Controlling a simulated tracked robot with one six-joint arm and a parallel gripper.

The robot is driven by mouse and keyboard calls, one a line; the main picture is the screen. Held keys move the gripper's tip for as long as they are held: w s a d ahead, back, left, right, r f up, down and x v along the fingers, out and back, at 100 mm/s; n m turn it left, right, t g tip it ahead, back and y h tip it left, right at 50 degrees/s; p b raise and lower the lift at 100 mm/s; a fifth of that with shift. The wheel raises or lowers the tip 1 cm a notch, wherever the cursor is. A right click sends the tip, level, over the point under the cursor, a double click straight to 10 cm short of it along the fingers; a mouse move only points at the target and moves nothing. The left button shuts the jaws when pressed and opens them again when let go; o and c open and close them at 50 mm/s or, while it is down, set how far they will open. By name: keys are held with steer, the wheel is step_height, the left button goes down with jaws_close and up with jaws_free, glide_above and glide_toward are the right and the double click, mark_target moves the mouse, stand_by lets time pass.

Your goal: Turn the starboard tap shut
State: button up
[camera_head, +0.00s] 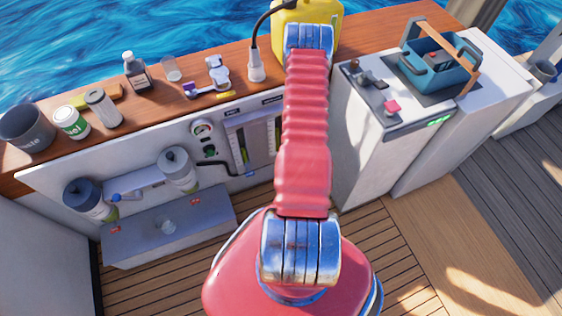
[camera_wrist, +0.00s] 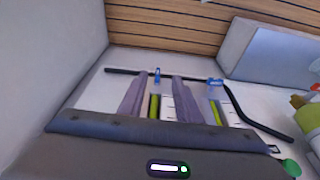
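In the wrist view two small blue taps sit on a black pipe below the sight gauges. One tap (camera_wrist: 157,75) has its handle across the pipe. The other tap (camera_wrist: 215,81), to its right, has its handle lying roughly along the pipe. I cannot tell from labels which is starboard. My gripper (camera_wrist: 159,80) is open, its two grey fingers apart, with the first tap showing between the fingertips; contact is not visible. In the head view my arm hides the gripper and part of the gauge panel (camera_head: 233,140).
A black hose (camera_wrist: 255,120) curves right from the taps in the wrist view. In the head view, filters (camera_head: 178,170) and a grey box (camera_head: 168,228) are left of the panel. Bottles and cans line the wooden counter (camera_head: 50,155); a white cabinet (camera_head: 360,155) stands right.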

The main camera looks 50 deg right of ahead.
steer(key=shift+w+d+r+t+h, duration=0.2)
steer(key=shift+w+d+r+t, duration=0.15)
steer(key=shift+w, duration=0.3)
steer(key=shift+w+d+r+t+h, duration=0.1)
steer(key=shift+w+d+t+h, duration=0.15)
steer(key=shift+w+d, duration=0.3)
steer(key=shift+w+a+f, duration=0.1)
steer(key=shift+x, duration=6.8)
steer(key=shift+a, duration=0.15)
steer(key=shift+c, duration=0.5)
jaws_close()
